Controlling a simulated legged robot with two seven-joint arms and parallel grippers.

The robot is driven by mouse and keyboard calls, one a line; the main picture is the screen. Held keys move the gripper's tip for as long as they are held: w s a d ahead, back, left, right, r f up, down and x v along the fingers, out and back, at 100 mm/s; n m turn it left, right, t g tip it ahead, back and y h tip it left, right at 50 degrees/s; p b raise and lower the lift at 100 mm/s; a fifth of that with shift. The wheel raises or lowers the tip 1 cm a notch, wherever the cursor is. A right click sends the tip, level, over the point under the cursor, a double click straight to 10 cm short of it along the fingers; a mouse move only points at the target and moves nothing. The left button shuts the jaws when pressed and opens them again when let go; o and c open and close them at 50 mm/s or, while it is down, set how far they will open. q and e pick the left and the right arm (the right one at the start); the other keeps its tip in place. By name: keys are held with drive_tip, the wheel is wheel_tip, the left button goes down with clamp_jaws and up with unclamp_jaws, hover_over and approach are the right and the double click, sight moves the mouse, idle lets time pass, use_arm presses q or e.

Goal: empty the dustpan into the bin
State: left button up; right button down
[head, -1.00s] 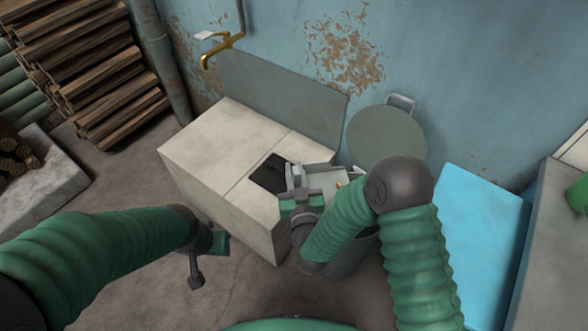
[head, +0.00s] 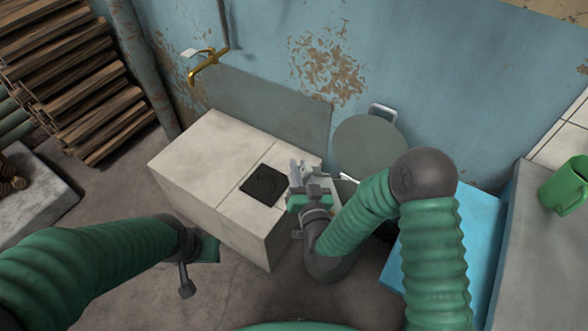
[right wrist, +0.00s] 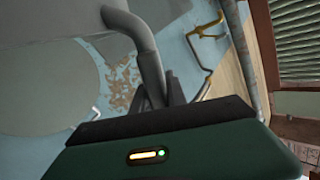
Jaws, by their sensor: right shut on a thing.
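The dustpan shows in the right wrist view as a pale grey pan across the top with a bent grey handle (right wrist: 148,60) running into my right gripper. My right gripper (head: 298,185) is shut on that handle. In the head view the pan is steeply tilted and hard to make out beside the bin's lid. The bin's round grey lid (head: 368,147) stands open against the wall. My right arm hides most of the bin's body and its mouth, so its contents cannot be seen. My left gripper (head: 192,264) hangs low on the left, away from both; its jaws are unclear.
A pale block (head: 205,155) with a dark flat thing (head: 265,186) on top stands left of the bin. A brass tap (head: 207,65) juts from the wall. A blue panel (head: 455,240) and a green mug (head: 563,190) are at the right.

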drive_tip(key=shift+w+d+r+m+p, duration=0.1)
drive_tip(key=shift+d+r+m+p, duration=0.2)
drive_tip(key=shift+d+r, duration=0.25)
drive_tip(key=w+d+r+m+p, duration=0.2)
drive_tip(key=d+m, duration=0.5)
drive_tip(key=d, duration=0.5)
drive_tip(key=shift+w+d+p, duration=0.15)
drive_tip(key=shift+d+p, duration=0.05)
drive_tip(key=shift+p, duration=0.15)
drive_tip(key=shift+w, duration=0.1)
idle(1.0)
